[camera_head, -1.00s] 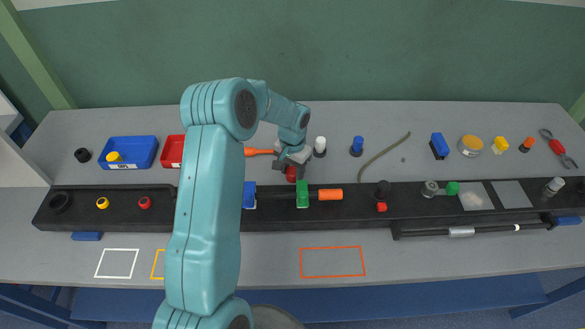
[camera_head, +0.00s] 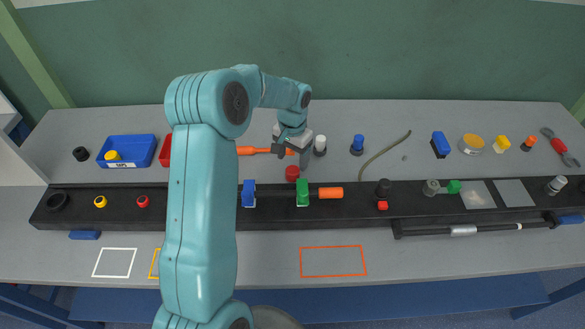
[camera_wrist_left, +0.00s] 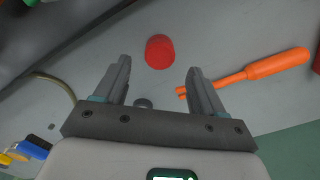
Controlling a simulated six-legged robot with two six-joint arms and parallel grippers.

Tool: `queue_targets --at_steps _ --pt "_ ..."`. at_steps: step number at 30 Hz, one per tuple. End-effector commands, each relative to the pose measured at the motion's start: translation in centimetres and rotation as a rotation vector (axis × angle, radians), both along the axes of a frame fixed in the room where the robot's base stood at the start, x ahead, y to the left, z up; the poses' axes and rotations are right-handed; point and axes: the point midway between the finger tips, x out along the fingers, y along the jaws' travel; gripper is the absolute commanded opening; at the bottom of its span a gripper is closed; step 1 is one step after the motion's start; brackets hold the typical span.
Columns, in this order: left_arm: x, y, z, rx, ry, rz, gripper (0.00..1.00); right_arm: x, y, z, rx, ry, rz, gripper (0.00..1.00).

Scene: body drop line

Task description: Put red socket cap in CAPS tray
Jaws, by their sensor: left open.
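The red socket cap (camera_head: 292,173) stands on the grey bench just behind the long black rail. It also shows in the left wrist view (camera_wrist_left: 159,51), ahead of and between the fingertips. My left gripper (camera_head: 292,157) is open and empty, with its fingers apart from the cap. A blue tray (camera_head: 108,158) with a yellow cap in it is at the left of the bench. A red tray (camera_head: 165,151) beside it is mostly hidden behind my left arm. I cannot read the tray labels, so I cannot tell which is CAPS. My right gripper is not in view.
An orange screwdriver (camera_head: 247,151) lies near the gripper. A white-topped cylinder (camera_head: 320,143) and a blue-topped one (camera_head: 357,142) stand to the right. The black rail (camera_head: 345,212) carries a green clamp (camera_head: 303,191) in front of the cap. A hose (camera_head: 384,150) lies farther right.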

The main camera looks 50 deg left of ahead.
Motion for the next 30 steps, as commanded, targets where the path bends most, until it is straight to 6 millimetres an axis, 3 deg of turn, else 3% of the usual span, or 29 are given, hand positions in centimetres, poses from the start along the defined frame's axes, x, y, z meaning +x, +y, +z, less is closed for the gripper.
queue_targets --at_steps 7,13,16,20,24,30 --pt "0.1 0.0 5.1 0.001 -0.003 -0.001 0.69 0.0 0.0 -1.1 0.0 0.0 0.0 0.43" --pt "0.0 0.0 6.8 0.0 0.001 0.025 0.75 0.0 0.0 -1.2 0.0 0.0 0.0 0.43" --pt "-0.1 -0.2 6.9 -0.007 0.005 0.15 0.75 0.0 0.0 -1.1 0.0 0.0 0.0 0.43" --pt "0.1 -1.2 7.2 -0.064 0.012 0.496 0.75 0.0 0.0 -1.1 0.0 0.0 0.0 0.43" --pt "0.4 -2.2 8.0 -0.166 0.035 0.972 0.75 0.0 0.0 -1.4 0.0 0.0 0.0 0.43" --pt "-0.5 -0.8 9.2 -0.339 0.124 1.658 0.75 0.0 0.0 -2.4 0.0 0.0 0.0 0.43"
